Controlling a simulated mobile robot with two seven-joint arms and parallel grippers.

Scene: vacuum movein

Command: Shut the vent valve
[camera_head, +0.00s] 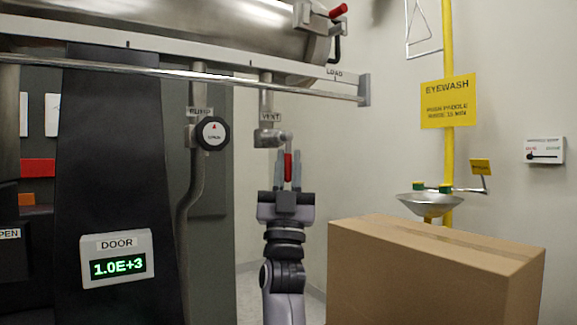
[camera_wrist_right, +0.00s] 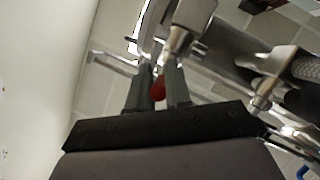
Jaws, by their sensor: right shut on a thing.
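The vent valve (camera_head: 270,137) hangs under the rail below a label reading VENT. Its red handle (camera_head: 288,167) points down. My right gripper (camera_head: 288,160) comes up from below and is shut on the red handle, with a finger on each side. In the right wrist view the red handle (camera_wrist_right: 157,89) shows between the two fingers (camera_wrist_right: 158,82), and the metal valve body (camera_wrist_right: 190,25) is just above. My left gripper is not in view.
A pump valve with a round black knob (camera_head: 212,133) is left of the vent valve. A large cardboard box (camera_head: 430,270) stands close to the right of my right arm. A metal rail (camera_head: 200,75) crosses above. An eyewash basin (camera_head: 430,203) is behind the box.

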